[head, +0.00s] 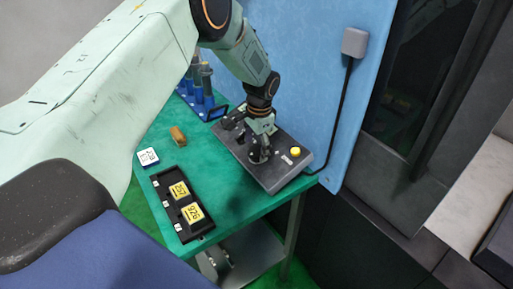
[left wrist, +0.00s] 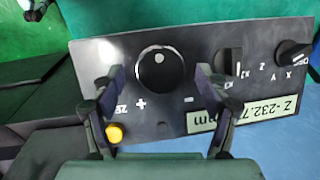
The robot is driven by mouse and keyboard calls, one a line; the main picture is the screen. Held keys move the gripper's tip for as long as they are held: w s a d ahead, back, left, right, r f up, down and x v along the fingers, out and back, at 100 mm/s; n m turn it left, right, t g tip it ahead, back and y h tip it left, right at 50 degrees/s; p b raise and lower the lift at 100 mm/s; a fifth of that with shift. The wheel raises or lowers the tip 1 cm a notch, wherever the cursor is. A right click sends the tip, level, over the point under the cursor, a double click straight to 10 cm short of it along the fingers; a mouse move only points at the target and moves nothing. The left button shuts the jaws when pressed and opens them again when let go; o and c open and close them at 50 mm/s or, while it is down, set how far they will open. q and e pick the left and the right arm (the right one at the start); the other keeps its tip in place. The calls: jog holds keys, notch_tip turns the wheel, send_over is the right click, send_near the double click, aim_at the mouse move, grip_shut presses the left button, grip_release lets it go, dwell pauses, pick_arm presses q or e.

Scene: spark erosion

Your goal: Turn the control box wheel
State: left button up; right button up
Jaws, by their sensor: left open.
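The control box (head: 282,172) is a dark box on the green table against the blue panel. In the left wrist view its top face (left wrist: 75,65) shows a round black wheel (left wrist: 158,69) with a pale dot near its upper edge. My left gripper (head: 259,154) points down over the box. In the left wrist view the open fingers of my left gripper (left wrist: 159,76) stand on either side of the wheel, with gaps visible. Whether they reach down to its level I cannot tell. In the head view the gripper mostly hides the wheel. My right gripper is not in view.
The box also carries a yellow button (left wrist: 114,133), smaller black knobs (left wrist: 293,53) and a display (left wrist: 215,114).

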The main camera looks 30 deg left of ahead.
pick_arm(q)
jog(key=shift+w+f, duration=0.2)
jog(key=shift+f, duration=0.3)
jog(key=shift+w+f, duration=0.15)
jog(key=shift+f, duration=0.35)
jog(key=shift+s+r, duration=0.15)
jog(key=shift+s, duration=0.1)
jog(key=shift+c, duration=1.2)
jog(key=c, duration=0.9)
